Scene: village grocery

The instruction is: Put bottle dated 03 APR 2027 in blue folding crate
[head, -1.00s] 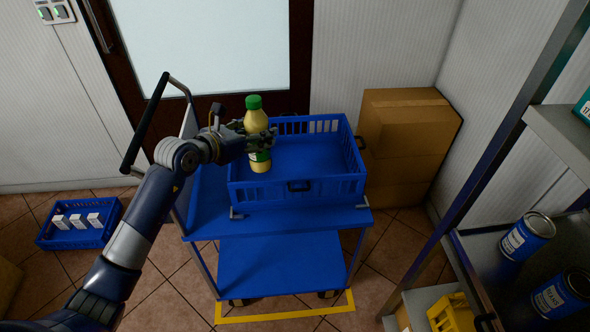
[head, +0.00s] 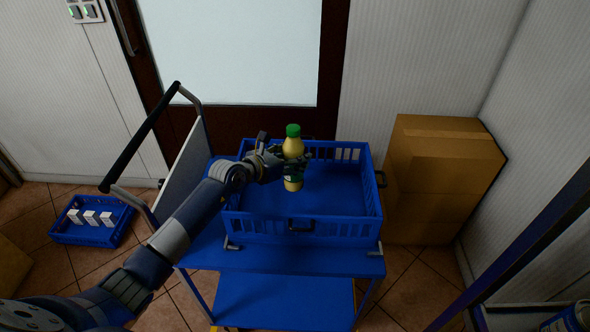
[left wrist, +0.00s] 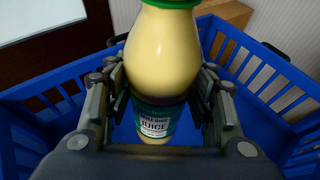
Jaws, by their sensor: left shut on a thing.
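A yellow juice bottle (head: 292,148) with a green cap and a dark green label is upright in my left gripper (head: 285,165). The gripper is shut around its middle. The left wrist view shows the fingers on both sides of the bottle (left wrist: 160,60); the label reads JUICE, and no date is legible. The blue folding crate (head: 300,228) stands open on a blue cart. The bottle is over the crate's inside, toward the back; I cannot tell whether its base touches the crate floor. My right gripper is not in view.
The blue cart (head: 290,300) has a black push handle (head: 140,140) at left. A cardboard box (head: 440,180) stands right of it. A low blue crate (head: 90,235) with several small white boxes sits on the floor at left. A shelf edge is at lower right.

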